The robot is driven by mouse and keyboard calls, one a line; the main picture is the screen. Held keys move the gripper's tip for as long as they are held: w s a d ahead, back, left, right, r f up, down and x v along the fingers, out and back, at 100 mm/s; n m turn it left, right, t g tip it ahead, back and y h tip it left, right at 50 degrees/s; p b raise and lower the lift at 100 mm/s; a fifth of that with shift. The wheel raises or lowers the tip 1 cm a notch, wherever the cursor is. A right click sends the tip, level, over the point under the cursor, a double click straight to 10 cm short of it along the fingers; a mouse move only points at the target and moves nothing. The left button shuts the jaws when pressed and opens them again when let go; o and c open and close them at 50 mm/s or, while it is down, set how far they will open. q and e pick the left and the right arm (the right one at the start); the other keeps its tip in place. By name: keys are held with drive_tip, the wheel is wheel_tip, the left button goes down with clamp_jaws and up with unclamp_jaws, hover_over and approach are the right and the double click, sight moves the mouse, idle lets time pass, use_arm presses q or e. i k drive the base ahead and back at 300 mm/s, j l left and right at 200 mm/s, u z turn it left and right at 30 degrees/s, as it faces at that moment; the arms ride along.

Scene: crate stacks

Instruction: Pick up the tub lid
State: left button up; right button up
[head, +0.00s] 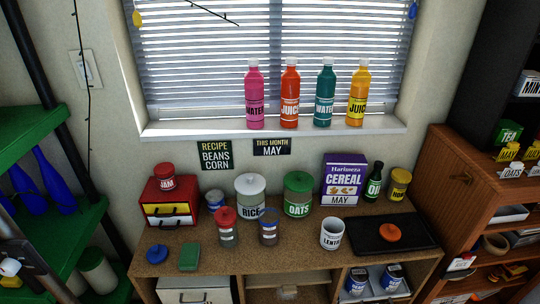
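An orange round lid with a knob (390,232) lies on a black tray (372,246) at the right of the wooden counter. A blue round lid with a knob (157,253) lies at the counter's front left. I cannot tell which of these is the tub lid. A white lentils tub (332,235) stands between them, left of the tray; its top looks open. The rice tub (251,198) has a pale lid on, and the oats tub (298,195) a green lid on. Neither of my grippers can be made out in the head view.
A green flat box (189,257), red-lidded jar (225,227) and blue-rimmed jar (268,228) stand near the front. A cereal box (343,180), dark oil bottle (373,182) and red drawer box (170,206) stand behind. Several bottles line the sill (200,130). Green shelves (35,137) flank the left.

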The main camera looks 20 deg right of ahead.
sight(390, 232)
drive_tip(key=l+z, duration=0.1)
drive_tip(key=z, duration=1.35)
